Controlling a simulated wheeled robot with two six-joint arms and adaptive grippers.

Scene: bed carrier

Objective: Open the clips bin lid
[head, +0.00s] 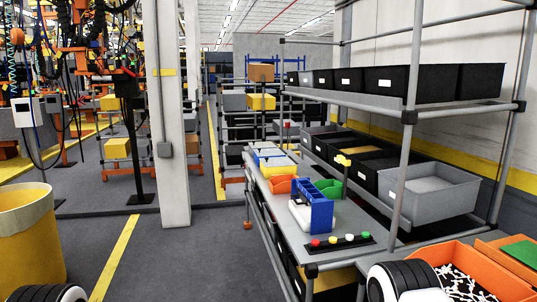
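An orange bin (435,254) stands at the lower right, cut off by the picture's edge. Its top is open to view and it holds many small white and dark pieces (460,284) that look like clips. Beside it, at the right edge, is an orange part (490,244) with a green panel (522,251); I cannot tell whether this is a lid or another box. Black and white parts of my own arms show at the bottom left and bottom right, the right one close to the orange bin. Neither gripper's fingers show.
A grey pipe-frame rack (407,118) with black bins and a grey bin (428,190) fills the right side. A workbench (335,228) carries coloured buttons and a blue holder (322,210). A yellow barrel (30,242) stands left. The floor between is clear.

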